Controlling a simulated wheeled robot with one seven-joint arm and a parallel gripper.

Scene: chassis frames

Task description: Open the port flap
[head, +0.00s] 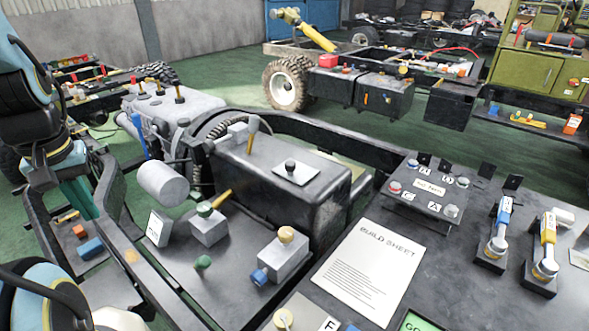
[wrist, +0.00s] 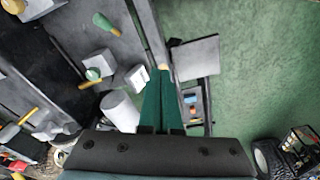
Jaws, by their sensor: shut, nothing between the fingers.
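My gripper (head: 88,212) is at the left of the head view, pointing down beside the chassis side rail. Its green fingers are together and empty; they also show in the wrist view (wrist: 162,74), their tips over the rail. A flat grey panel (wrist: 196,57), which may be the port flap, juts outward from the rail just right of the fingertips. It seems to show in the head view (head: 112,284), partly behind my arm. A tray (head: 67,247) with small coloured parts lies beyond it. I cannot tell whether the flap is open or shut.
Inside the rail stand a grey cylinder (head: 163,184), a white card (head: 158,228) and a grey box with a green knob (head: 208,226). A black bench with a build sheet (head: 368,268) is at the right.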

